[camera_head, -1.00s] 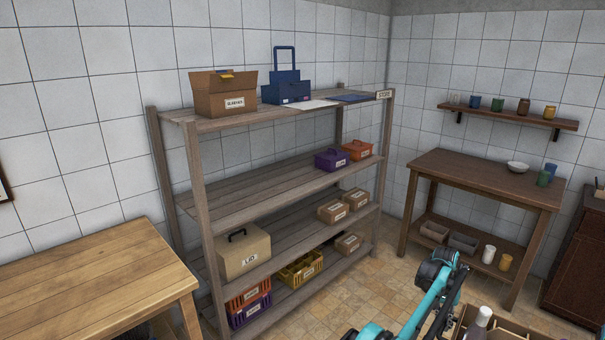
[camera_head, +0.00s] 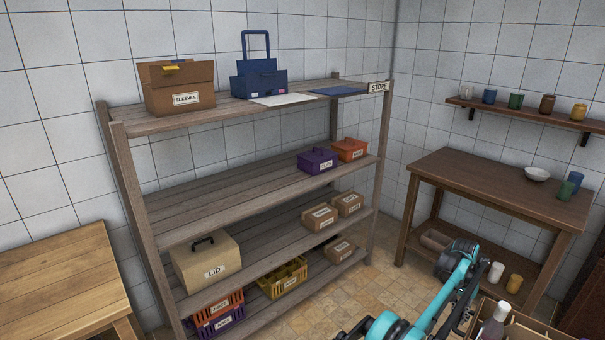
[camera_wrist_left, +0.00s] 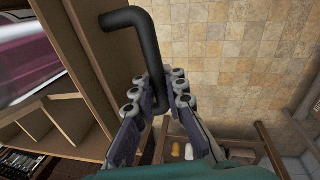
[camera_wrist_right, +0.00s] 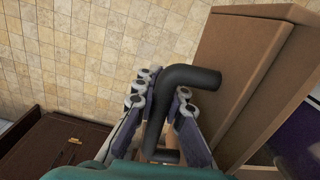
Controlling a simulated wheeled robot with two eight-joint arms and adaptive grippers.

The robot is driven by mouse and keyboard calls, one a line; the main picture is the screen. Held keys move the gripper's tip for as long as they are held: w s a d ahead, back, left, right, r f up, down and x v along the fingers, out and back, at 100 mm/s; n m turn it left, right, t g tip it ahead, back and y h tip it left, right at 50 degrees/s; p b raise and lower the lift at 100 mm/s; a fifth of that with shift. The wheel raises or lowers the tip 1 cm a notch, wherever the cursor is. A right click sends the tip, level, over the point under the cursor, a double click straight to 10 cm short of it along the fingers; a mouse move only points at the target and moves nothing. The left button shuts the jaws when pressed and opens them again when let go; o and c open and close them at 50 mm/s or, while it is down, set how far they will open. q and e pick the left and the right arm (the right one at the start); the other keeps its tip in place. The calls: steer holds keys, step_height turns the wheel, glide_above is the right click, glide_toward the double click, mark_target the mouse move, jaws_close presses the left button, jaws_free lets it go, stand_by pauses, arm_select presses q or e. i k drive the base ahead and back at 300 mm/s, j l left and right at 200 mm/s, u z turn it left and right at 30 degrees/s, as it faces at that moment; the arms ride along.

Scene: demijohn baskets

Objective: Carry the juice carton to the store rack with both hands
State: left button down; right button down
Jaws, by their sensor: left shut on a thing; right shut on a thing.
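The juice carton (camera_head: 540,326) is a brown open box with inner dividers, cut off at the lower right of the head view. A bottle (camera_head: 492,326) with a pale cap stands in it. In the left wrist view my left gripper (camera_wrist_left: 160,84) is shut on the carton's black bent handle (camera_wrist_left: 145,40). In the right wrist view my right gripper (camera_wrist_right: 165,85) is shut on the other black handle (camera_wrist_right: 195,76), beside the carton's brown wall (camera_wrist_right: 245,70). The wooden store rack (camera_head: 215,215) stands ahead, with a STORE sign (camera_head: 379,87) at its top right.
The top shelf holds a SLEEVES box (camera_head: 180,92), a blue carrier (camera_head: 258,82) and flat sheets. The second shelf is bare on its left (camera_head: 210,205); a purple crate (camera_head: 318,161) and an orange one (camera_head: 350,150) sit right. Tables stand left (camera_head: 60,285) and right (camera_head: 500,185).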

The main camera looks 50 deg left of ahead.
mark_target(210, 204)
steer(key=i, duration=2.15)
steer(key=i+u, duration=0.15)
steer(key=u, duration=0.25)
steer(key=i+u, duration=0.15)
steer(key=u, duration=2.65)
